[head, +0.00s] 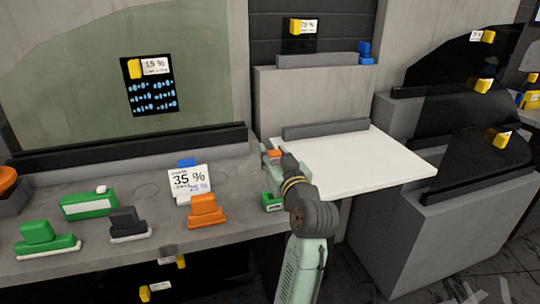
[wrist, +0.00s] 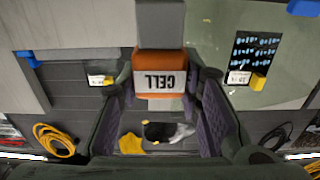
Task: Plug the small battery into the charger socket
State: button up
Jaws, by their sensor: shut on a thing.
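The small battery, an orange block with a white label reading CELL (wrist: 160,60), is between the fingers of my gripper (wrist: 164,82) in the wrist view. The label appears upside down. A grey block (wrist: 162,22) adjoins its upper edge; I cannot tell whether it is part of the battery. In the head view my gripper (head: 272,160) is at the bench's right end, with a bit of the orange battery (head: 275,154) showing. I cannot clearly identify a charger socket; a small green and dark item (head: 273,202) sits below my gripper at the bench edge.
The grey bench (head: 105,180) holds green tools (head: 38,238), a black tool (head: 128,223), an orange tool (head: 206,210) and a 35 % card (head: 190,183). A bare white board (head: 365,165) lies right of my arm. Tinted glass (head: 110,70) stands behind the bench.

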jog(key=shift+d, duration=0.1)
dwell(0.3)
jog(key=shift+f+b, duration=2.3)
jog(key=shift+f, duration=0.6)
jog(key=shift+f+b, duration=1.45)
jog(key=shift+f, duration=0.6)
jog(key=o, duration=1.3)
jog(key=shift+s, duration=0.1)
jog(key=v, duration=1.2)
jog(key=shift+r, duration=0.1)
